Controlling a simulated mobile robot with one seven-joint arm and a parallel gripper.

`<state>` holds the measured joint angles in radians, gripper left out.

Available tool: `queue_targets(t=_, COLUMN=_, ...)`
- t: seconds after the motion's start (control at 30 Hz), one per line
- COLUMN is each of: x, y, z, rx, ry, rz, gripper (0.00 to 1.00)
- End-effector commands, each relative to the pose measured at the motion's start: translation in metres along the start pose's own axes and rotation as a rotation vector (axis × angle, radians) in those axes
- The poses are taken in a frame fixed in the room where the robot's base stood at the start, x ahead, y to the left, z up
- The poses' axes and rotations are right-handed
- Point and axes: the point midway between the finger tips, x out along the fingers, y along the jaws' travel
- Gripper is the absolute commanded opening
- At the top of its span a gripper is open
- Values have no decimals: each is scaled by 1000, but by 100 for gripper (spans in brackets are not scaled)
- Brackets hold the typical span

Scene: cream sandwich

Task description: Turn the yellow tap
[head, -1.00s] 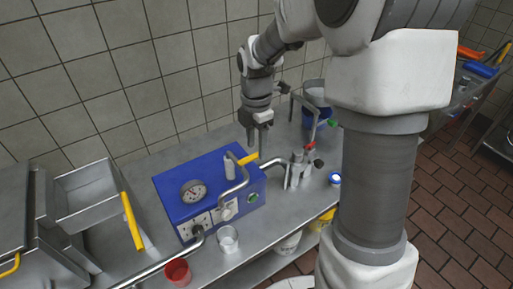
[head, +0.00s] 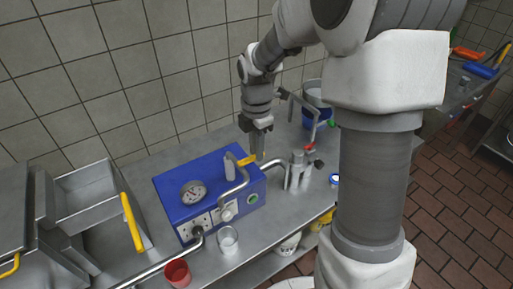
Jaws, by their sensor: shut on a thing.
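The yellow tap handle (head: 246,161) is on top of the blue machine (head: 178,190), by the bent grey pipe (head: 236,187) at its right side. My gripper (head: 258,154) points down at the right end of the handle and is shut on it. The fingers hide part of that end, so the exact grip is hard to see.
A clear cup (head: 228,240) and a red cup (head: 178,272) stand in front of the machine. Grey metal fittings (head: 298,172) stand close at its right. A blue bucket (head: 313,118) is behind, and a sink basin (head: 88,192) is at left.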

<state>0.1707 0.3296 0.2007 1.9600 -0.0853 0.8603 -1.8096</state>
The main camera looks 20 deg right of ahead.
Motion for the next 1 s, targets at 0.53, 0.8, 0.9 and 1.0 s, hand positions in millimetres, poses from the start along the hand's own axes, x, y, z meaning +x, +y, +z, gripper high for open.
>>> queue_targets(t=0.53, x=0, y=-10, z=-1, rx=225, ry=0, rz=2, gripper=0)
queue_targets(t=0.8, x=0, y=-21, z=-6, rx=479, ry=0, rz=2, gripper=0)
queue_targets(t=0.9, x=0, y=-24, z=-8, rx=574, ry=0, rz=2, gripper=0)
queue_targets(t=1.0, x=0, y=-28, z=-10, rx=670, ry=0, rz=2, gripper=0)
